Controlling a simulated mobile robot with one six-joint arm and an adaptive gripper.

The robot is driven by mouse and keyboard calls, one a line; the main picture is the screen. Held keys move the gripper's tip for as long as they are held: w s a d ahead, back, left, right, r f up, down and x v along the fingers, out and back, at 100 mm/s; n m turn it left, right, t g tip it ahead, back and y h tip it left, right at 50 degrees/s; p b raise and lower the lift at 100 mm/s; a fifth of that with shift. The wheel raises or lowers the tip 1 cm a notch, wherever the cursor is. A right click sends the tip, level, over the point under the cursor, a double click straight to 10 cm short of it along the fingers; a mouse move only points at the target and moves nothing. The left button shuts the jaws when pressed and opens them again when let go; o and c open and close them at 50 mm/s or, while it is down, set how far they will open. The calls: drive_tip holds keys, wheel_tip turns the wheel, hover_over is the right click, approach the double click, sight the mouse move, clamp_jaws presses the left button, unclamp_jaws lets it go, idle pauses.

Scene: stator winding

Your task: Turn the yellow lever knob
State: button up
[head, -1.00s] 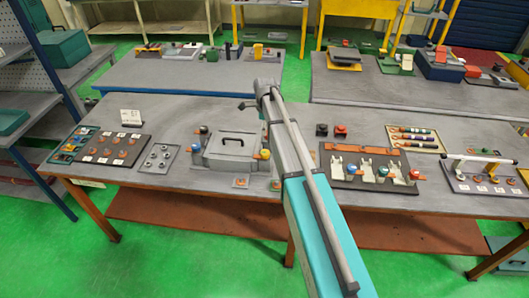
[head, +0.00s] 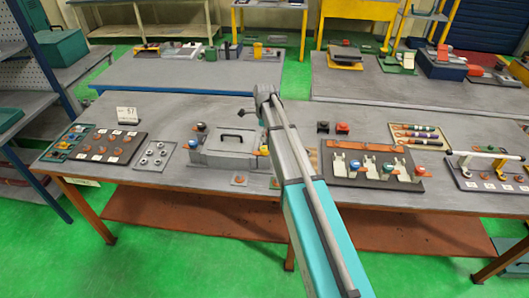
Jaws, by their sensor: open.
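A yellow-orange knob (head: 263,151) shows at the right side of the grey box (head: 215,160) with a black handle, close to the left edge of my arm. It looks like the yellow lever knob, but it is small and its lever cannot be made out. A dark knob (head: 201,126) sits at the box's left rear corner. My arm crosses the middle of the view, its far end above the table behind the box.
On the workbench (head: 175,110), a board of small parts (head: 106,145) and a nut plate (head: 154,155) lie left. Right of my arm are a dark fixture board (head: 345,180) with blue and orange knobs, and a white-bar rack (head: 475,155). Bare tabletop lies behind the box.

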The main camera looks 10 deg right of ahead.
sight(265, 148)
drive_tip(key=shift+f+b, duration=3.55)
drive_tip(key=shift+f, duration=0.3)
drive_tip(key=c, duration=1.1)
